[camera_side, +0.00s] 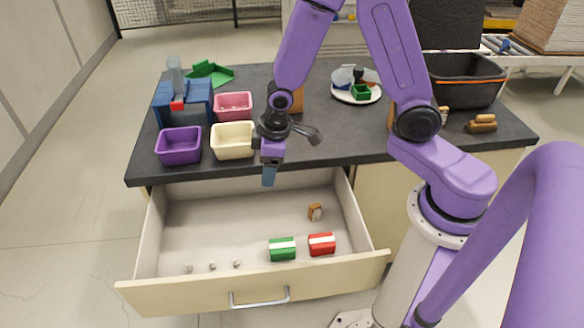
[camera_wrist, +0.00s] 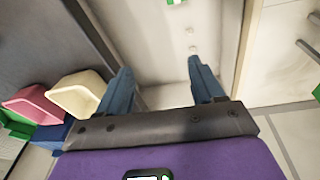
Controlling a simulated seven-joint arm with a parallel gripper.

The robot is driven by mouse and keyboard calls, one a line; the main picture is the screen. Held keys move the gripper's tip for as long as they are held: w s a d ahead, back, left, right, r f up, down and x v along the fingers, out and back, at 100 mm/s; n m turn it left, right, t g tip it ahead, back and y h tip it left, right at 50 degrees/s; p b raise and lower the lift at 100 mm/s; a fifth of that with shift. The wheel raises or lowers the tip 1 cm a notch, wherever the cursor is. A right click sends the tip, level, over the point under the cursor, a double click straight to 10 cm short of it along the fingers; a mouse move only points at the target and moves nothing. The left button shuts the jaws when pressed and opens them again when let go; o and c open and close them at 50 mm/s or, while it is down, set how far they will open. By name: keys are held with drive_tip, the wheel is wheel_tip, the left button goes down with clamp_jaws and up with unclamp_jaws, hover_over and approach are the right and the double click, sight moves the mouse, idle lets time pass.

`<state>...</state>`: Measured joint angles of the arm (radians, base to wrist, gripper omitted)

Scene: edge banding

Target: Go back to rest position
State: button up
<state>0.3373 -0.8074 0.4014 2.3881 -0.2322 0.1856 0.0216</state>
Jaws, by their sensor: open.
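My gripper (camera_side: 268,176) hangs fingers down in front of the counter's front edge, above the open drawer (camera_side: 200,215). In the wrist view my gripper (camera_wrist: 160,82) has its two blue fingers spread apart with nothing between them. The drawer floor (camera_wrist: 155,40) lies beyond the fingers there. In the side view the drawer holds a green box with a white stripe (camera_side: 282,249), a red box with a white stripe (camera_side: 321,244), a small brown block (camera_side: 315,212) and a few small pale pieces (camera_side: 212,265). My arm is bent over the counter.
The dark counter (camera_side: 350,150) carries a purple bin (camera_side: 179,146), a cream bin (camera_side: 232,141), a pink bin (camera_side: 233,106), a blue stand (camera_side: 182,98), a plate (camera_side: 356,94), a black crate (camera_side: 465,80) and brown rolls (camera_side: 481,124). The drawer's handle (camera_side: 259,298) faces front.

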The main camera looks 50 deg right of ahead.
drive_tip(key=s+d+r+n, duration=0.1)
drive_tip(key=s+r, duration=0.3)
drive_tip(key=s, duration=0.3)
drive_tip(key=s+r+n+g, duration=0.1)
drive_tip(key=s+r, duration=0.3)
drive_tip(key=s, duration=0.4)
drive_tip(key=s+d+r+n, duration=0.1)
drive_tip(key=s+r+n, duration=0.1)
drive_tip(key=s+r, duration=0.3)
drive_tip(key=shift+s+d+n+g, duration=0.3)
drive_tip(key=shift+s+n+g, duration=0.1)
drive_tip(key=shift+s, duration=0.85)
drive_tip(key=shift+r, duration=0.1)
